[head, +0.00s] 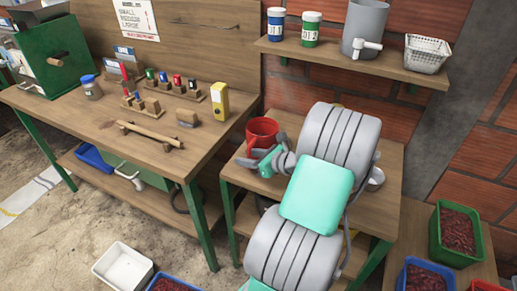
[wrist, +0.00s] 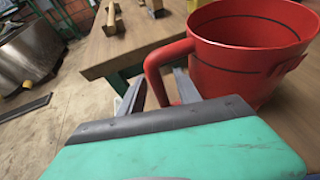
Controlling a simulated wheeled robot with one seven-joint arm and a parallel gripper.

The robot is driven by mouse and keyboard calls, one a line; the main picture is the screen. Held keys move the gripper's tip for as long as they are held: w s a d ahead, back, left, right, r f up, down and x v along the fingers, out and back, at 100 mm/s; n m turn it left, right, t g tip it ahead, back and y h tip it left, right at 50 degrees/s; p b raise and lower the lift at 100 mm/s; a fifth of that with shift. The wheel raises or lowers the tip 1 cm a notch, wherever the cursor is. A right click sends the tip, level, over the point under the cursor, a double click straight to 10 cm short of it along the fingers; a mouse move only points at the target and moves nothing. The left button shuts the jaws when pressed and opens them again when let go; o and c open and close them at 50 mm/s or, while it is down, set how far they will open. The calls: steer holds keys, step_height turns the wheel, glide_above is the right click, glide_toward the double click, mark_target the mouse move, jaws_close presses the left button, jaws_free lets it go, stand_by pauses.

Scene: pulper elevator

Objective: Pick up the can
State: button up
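The can is a red, open-topped vessel with a dark line round it and a side handle. It stands upright on the small wooden table in the head view (head: 263,127). In the wrist view the can (wrist: 245,62) fills the upper right, its handle towards me. My gripper (head: 259,160) is low beside the can, on its near side. In the wrist view my gripper (wrist: 160,90) has its two grey fingers apart, with the lower handle between them. I see no firm contact. The fingertips are partly hidden by the handle and the gripper body.
A long workbench (head: 95,115) with small tools and a yellow box (head: 221,101) stands to the left. A shelf (head: 350,62) with jars, a grey pot (head: 364,30) and a white basket (head: 427,53) hangs behind. Crates of red berries (head: 456,232) stand on the right.

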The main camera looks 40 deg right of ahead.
steer(key=shift+x, duration=1)
steer(key=shift+a, duration=0.1)
jaws_close()
steer(key=shift+r, duration=0.15)
stand_by(0.4)
